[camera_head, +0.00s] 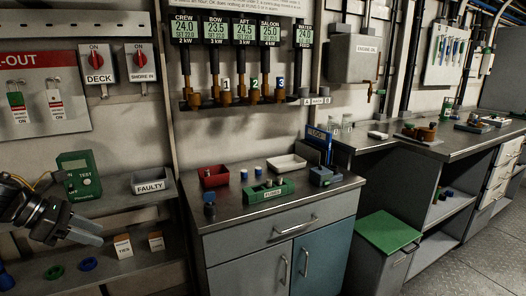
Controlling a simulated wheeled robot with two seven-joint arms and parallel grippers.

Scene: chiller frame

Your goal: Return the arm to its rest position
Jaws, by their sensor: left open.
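My left gripper (92,231) comes in at the left edge, its grey fingers pointing right above the lower shelf. It is open, and I see nothing between its fingers. It is in front of the left shelf and below the green tester (78,176). My left arm (22,205) shows only in part at the left edge. My right arm is not in view.
A grey FAULTY bin (152,182) stands right of the tester. The metal cabinet (232,231) carries a red bin (213,176), a green fuse holder (268,191) and a white tray (287,163). A green-lidded bin (386,232) stands on the floor. Open floor lies at right.

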